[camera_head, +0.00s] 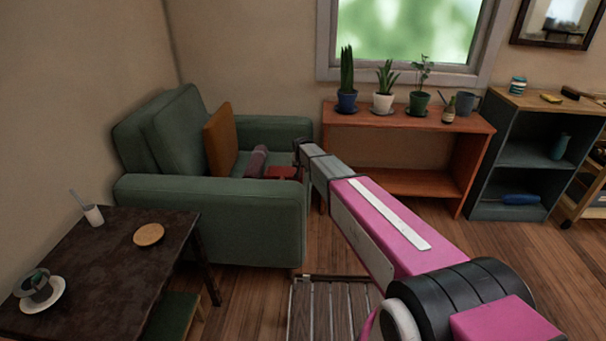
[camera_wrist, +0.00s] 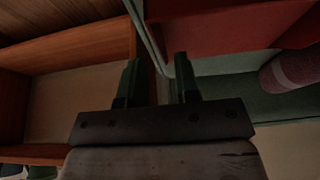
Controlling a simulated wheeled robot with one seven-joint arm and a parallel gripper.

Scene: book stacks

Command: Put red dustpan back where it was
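My gripper (camera_head: 299,147) is beside the armchair's far armrest, close to the red object. In the wrist view my gripper (camera_wrist: 157,62) has its two fingers apart with nothing held between them. The right finger overlaps the red object's edge in the picture; contact is unclear.
A rolled mauve item (camera_head: 257,161) and an orange cushion (camera_head: 220,140) are on the armchair. An orange-brown shelf (camera_head: 410,117) with potted plants stands behind. A dark table (camera_head: 110,255) holds cups at left. A slatted mat (camera_head: 330,310) lies on the floor.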

